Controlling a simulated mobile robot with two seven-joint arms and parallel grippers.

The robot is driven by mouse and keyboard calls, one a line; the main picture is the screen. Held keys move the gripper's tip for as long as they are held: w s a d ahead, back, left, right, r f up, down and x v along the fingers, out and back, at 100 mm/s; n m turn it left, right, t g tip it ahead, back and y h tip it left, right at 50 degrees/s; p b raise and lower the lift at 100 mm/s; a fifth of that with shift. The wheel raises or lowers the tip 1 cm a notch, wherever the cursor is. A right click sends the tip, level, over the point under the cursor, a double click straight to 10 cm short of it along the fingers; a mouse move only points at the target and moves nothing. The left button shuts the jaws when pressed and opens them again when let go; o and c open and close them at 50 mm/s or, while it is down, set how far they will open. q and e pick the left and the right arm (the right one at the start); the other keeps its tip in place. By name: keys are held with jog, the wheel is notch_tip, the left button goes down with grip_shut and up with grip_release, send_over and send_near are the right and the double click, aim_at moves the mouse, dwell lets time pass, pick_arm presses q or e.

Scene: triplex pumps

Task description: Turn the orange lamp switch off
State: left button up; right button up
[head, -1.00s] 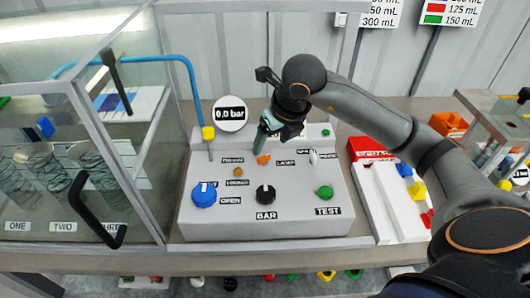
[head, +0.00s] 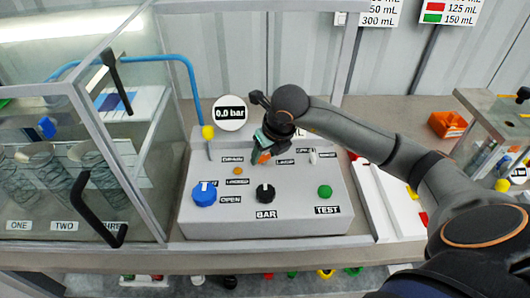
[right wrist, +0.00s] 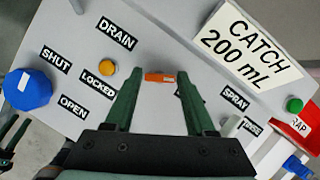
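The orange lamp switch (head: 264,158) is a small lever on the grey sloped panel (head: 225,222), partly covered by my right gripper in the head view. In the right wrist view the orange switch (right wrist: 160,77) lies just beyond and between the two green fingertips. My right gripper (right wrist: 158,82) is open, with a finger on each side of the switch and a visible gap to it. In the head view the right gripper (head: 261,151) is low over the panel at the switch.
Nearby on the panel are an amber button (head: 238,171), a white switch (head: 313,158), a black knob (head: 265,193), a blue knob (head: 204,194) and a green button (head: 324,192). A yellow-tipped lever (head: 208,132) stands at the back left. A glass cabinet (head: 150,150) borders the left.

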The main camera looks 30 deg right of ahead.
grip_shut()
dwell(0.3)
jog(key=n+b, duration=0.1)
jog(key=n+y+b, duration=0.1)
jog(key=shift+w+d+f+n+b, duration=0.1)
jog(key=shift+d+f+n+b, duration=0.05)
jog(key=shift+n+b, duration=0.2)
jog(key=n+y+b, duration=0.1)
jog(key=n, duration=0.1)
jog(key=shift+n+b, duration=0.3)
jog(key=shift+n, duration=0.05)
jog(key=n+y+b, duration=0.1)
jog(key=n, duration=0.1)
jog(key=shift+d+n+g, duration=0.1)
jog(key=shift+n+g, duration=0.2)
jog(key=shift+g, duration=0.1)
jog(key=shift+w+r+n+g+y, duration=0.1)
jog(key=shift+n+g+y, duration=0.2)
jog(key=shift+n, duration=0.65)
jog(key=shift+r+n+g+y, duration=0.1)
jog(key=shift+n+g+y, duration=0.2)
jog(key=shift+n, duration=0.65)
